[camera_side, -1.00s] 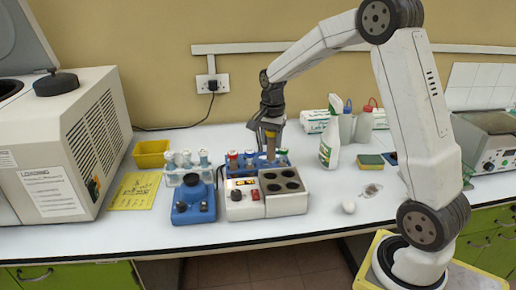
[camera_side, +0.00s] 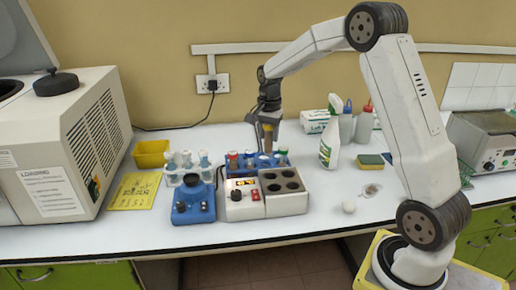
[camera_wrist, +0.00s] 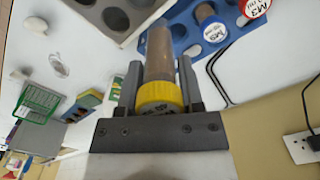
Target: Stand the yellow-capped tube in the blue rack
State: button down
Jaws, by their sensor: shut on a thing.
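The yellow-capped tube (camera_wrist: 159,55) holds brown contents. My gripper (camera_side: 267,124) is shut on it near the cap, and the fingers flank it in the wrist view (camera_wrist: 159,72). The tube hangs roughly upright, with its lower end (camera_side: 268,145) at the blue rack (camera_side: 236,173). In the wrist view the rack (camera_wrist: 218,42) shows open holes and capped tubes, and the tube's far end overlaps the rack's edge. The side view suggests the end is just above the rack; I cannot tell which hole it is over.
A grey block with several dark wells (camera_side: 284,204) stands directly in front of the rack.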

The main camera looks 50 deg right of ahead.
jog(key=w+d, duration=0.1)
jog(key=d, duration=0.1)
jog(key=w+d, duration=0.2)
jog(key=shift+w+d+f, duration=0.15)
jog(key=shift+w, duration=0.05)
jog(key=shift+f, duration=0.2)
jog(key=shift+f, duration=5.4)
jog(key=shift+c, duration=0.7)
grip_release()
